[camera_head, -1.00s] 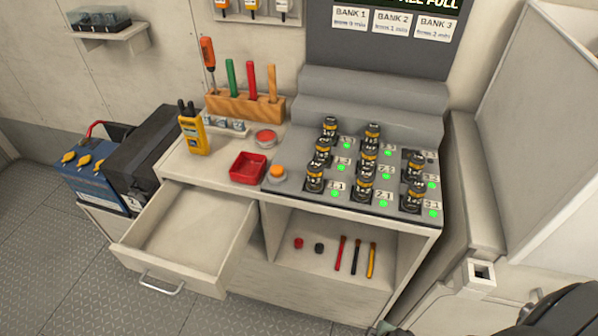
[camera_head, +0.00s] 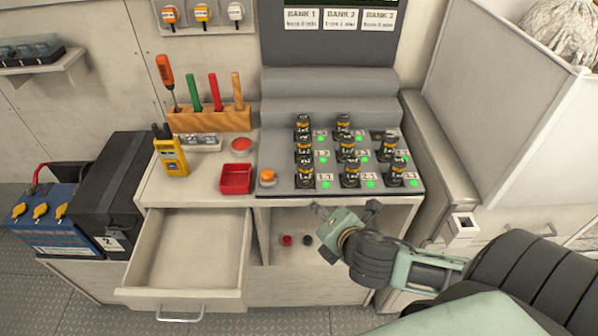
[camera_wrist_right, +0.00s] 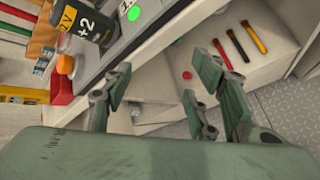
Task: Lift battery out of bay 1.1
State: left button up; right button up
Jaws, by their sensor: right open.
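Black batteries with yellow bands stand upright in a grey bay panel. The one at the front left (camera_head: 305,176) stands by a label that seems to read 1.1, with a green light (camera_head: 325,184) beside it. My right gripper (camera_head: 345,207) is open and empty, just in front of the panel's front edge and below the battery tops. In the right wrist view its fingers (camera_wrist_right: 160,80) are spread, and part of a battery (camera_wrist_right: 90,22) shows at the upper left, outside them. My left gripper is not in view.
An open drawer (camera_head: 190,252) juts out at left. The back right bay looks empty.

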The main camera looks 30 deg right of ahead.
aim_at(309, 171)
jog(key=w+r+n+t+y, duration=0.2)
jog(key=w+r+n+t, duration=0.15)
jog(key=r+n, duration=0.8)
jog(key=w+f, duration=0.1)
jog(key=w, duration=0.1)
jog(key=w+d+f+n+p, duration=0.1)
jog(key=w+f, duration=0.1)
jog(key=w+f+n, duration=0.1)
jog(key=w, duration=0.1)
jog(key=shift+w+d+f, duration=0.2)
jog(key=shift+w+f, duration=0.05)
jog(key=shift+w, duration=0.15)
jog(key=shift+w+f, duration=0.25)
jog(key=shift+w, duration=0.2)
grip_shut()
